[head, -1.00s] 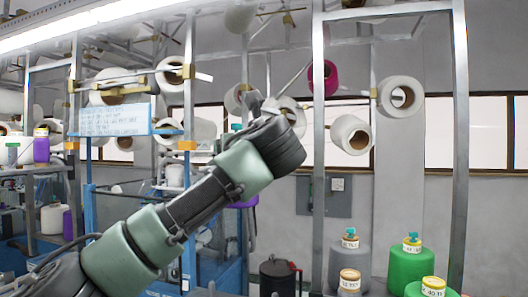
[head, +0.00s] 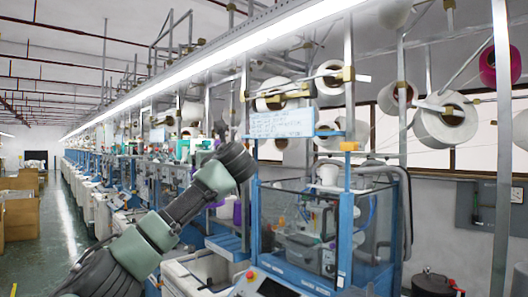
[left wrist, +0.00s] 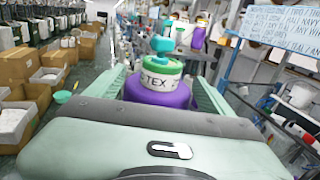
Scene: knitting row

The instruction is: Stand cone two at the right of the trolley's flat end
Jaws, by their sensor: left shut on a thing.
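In the left wrist view my left gripper (left wrist: 158,84) is shut on a purple yarn cone (left wrist: 158,95). Its green fingers lie along both sides of the cone. The cone has a white and green top with lettering ending in "TEX" and a teal knob. No cone number can be read. In the head view my left arm reaches up from the lower left, and its forearm covers the gripper and most of the held cone. My right gripper is not in view. I cannot make out the trolley's flat end in these frames.
A blue-framed machine with clear panels (head: 300,225) stands right of my arm, under a hanging sign (head: 281,123). White cones (head: 446,121) hang on the rack. A dark lidded can (head: 433,285) is at the lower right. An open aisle (head: 72,235) with cardboard boxes (head: 20,218) runs along the left.

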